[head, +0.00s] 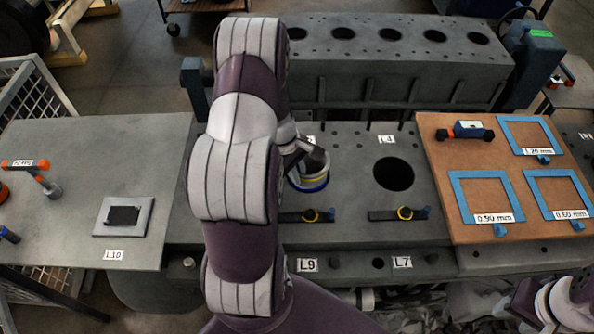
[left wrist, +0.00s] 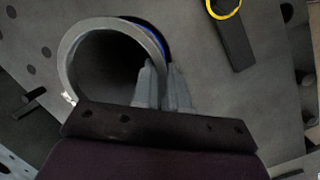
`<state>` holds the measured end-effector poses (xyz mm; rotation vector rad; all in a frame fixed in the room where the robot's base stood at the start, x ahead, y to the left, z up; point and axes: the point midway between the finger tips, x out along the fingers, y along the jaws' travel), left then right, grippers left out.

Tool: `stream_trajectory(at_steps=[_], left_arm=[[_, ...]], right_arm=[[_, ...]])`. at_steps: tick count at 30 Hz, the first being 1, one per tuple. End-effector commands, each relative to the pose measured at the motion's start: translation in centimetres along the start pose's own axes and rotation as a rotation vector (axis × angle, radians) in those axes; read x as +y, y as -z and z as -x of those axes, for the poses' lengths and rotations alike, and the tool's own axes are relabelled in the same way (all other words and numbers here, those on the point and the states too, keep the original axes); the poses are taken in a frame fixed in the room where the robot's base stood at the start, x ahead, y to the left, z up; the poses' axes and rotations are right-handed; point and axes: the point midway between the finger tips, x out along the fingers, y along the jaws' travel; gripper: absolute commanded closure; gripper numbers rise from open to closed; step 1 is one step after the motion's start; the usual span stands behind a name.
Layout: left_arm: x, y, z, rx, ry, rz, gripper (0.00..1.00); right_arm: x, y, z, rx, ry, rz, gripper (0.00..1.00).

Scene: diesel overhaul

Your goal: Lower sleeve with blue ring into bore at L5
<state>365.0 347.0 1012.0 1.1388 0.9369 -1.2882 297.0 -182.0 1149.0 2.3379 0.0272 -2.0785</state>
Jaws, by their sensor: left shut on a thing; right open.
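The grey sleeve (head: 310,177) with a blue ring near its lower end stands upright over the engine deck, in front of a partly hidden label (head: 309,141). My left gripper (head: 302,158) is shut on its rim. In the left wrist view the sleeve (left wrist: 70,62) shows its open mouth, with the blue ring (left wrist: 152,33) behind it. There my left gripper (left wrist: 165,88) has its fingers on either side of the wall. I cannot tell whether the sleeve's lower end is inside a bore. No L5 label is readable. My right gripper (head: 518,301) is open at the bottom right.
An open bore (head: 394,174) lies right of the sleeve, by label L4 (head: 386,139). Black clamps with yellow rings (head: 309,215) (head: 404,213) lie in front. A brown board (head: 452,181) with blue frames is at right; the grey left table (head: 75,150) is mostly clear.

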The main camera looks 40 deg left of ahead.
Motion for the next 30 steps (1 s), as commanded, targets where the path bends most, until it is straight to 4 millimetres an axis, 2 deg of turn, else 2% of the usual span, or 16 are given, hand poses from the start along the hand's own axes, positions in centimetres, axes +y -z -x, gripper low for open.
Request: stream_trajectory(at_steps=[12, 30], left_arm=[[0.00, 0.33, -1.07, 0.002, -0.003, -0.001, 1.00], [-0.01, 0.32, -1.06, 0.002, -0.003, -0.001, 1.00]], right_arm=[[0.00, -0.11, -0.92, 0.000, 0.000, 0.000, 0.57], [0.00, -0.09, -0.73, 0.000, 0.000, 0.000, 0.57]])
